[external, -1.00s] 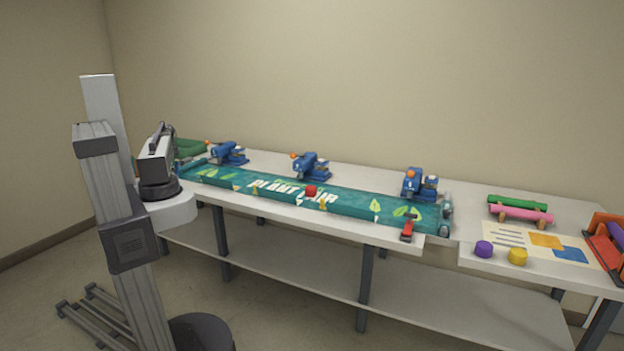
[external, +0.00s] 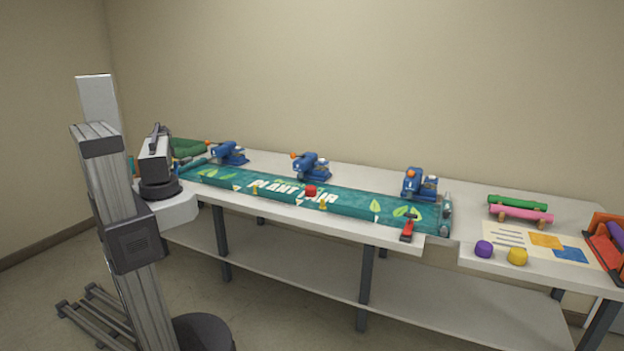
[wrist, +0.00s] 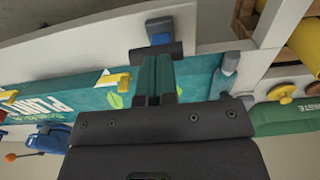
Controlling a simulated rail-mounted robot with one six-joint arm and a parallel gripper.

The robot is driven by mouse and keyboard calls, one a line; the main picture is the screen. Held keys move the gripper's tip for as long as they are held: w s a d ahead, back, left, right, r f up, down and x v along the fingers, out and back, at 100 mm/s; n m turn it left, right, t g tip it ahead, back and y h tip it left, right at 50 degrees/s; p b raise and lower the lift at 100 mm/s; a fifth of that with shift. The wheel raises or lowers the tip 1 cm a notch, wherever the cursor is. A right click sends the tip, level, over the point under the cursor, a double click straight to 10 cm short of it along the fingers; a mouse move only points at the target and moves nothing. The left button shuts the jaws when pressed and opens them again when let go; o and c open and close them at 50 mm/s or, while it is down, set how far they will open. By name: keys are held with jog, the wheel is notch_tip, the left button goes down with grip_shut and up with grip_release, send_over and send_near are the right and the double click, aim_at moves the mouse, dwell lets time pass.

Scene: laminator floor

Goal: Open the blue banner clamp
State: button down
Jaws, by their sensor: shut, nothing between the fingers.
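In the wrist view a small blue clamp (wrist: 160,38) sits at the table's front edge, close beyond my fingertips. My gripper (wrist: 156,51) is shut and empty, with its dark fingers over the banner and its tips overlapping the near side of the clamp. I cannot tell whether they touch it. The clamp's lower part is hidden, so its jaw state is unclear. The teal banner (wrist: 72,90) runs under my fingers. In the external view the banner (external: 275,188) lies along the table, and my arm hides the blue clamp and my gripper.
A yellow clip (wrist: 115,80) holds the banner left of my fingers in the wrist view. A red clamp (external: 407,230) grips the banner's right end. Several blue machines (external: 311,167) line the back edge.

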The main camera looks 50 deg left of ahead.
notch_tip(320, 180, up, 10)
jog(key=p, duration=0.9)
jog(key=shift+f, duration=0.15)
jog(key=w+d+f+n+b, duration=0.1)
jog(key=w+d, duration=0.7)
jog(key=d, duration=0.4)
jog(key=w+d+n, duration=0.1)
jog(key=w+d, duration=0.8)
jog(key=d, duration=0.3)
jog(key=w+d+m, duration=0.2)
jog(key=d+m, duration=0.1)
jog(key=d, duration=1)
jog(key=w+d+f+m+b, duration=0.1)
jog(key=w+d+m, duration=0.1)
jog(key=d, duration=1)
jog(key=shift+w+d+f+m, duration=0.15)
jog(key=shift+w+d+m, duration=0.2)
jog(key=shift+m, duration=0.15)
